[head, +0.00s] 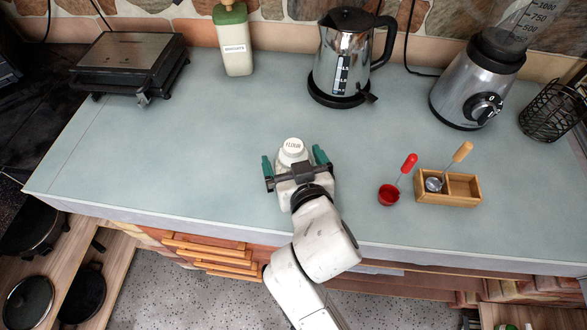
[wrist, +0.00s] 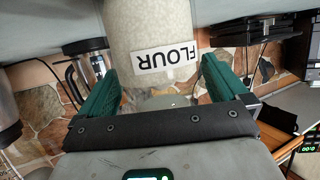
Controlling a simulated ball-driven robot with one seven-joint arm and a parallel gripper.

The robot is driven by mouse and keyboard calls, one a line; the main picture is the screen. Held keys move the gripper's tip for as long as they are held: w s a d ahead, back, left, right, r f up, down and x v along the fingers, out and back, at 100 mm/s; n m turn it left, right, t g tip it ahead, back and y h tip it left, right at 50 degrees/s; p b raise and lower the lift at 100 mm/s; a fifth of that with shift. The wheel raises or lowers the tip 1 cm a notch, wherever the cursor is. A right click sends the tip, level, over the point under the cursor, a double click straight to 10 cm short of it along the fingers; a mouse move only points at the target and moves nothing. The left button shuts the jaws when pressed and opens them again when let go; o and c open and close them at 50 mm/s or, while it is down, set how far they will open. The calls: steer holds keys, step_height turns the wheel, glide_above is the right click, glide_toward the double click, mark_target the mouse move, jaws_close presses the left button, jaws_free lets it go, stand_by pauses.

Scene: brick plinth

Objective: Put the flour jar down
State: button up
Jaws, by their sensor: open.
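In the wrist view the picture is upside down, and the jar (wrist: 150,22) shows a pale body and a FLOUR label. My gripper (head: 292,156) is open, with one green finger on each side of the jar. In the wrist view gaps show between the fingers and the jar, and the jar's base is out of frame.
A red scoop (head: 390,193) and a wooden box (head: 448,188) with a yellow-handled scoop stand to the right. A kettle (head: 342,60), blender (head: 470,80), green-topped bottle (head: 234,45) and black grill (head: 130,62) stand behind. The counter left of the jar is clear.

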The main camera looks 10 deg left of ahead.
steer(key=c, duration=1.3)
steer(key=shift+r, duration=0.1)
steer(key=shift+c, duration=0.9)
steer(key=shift+r, duration=0.15)
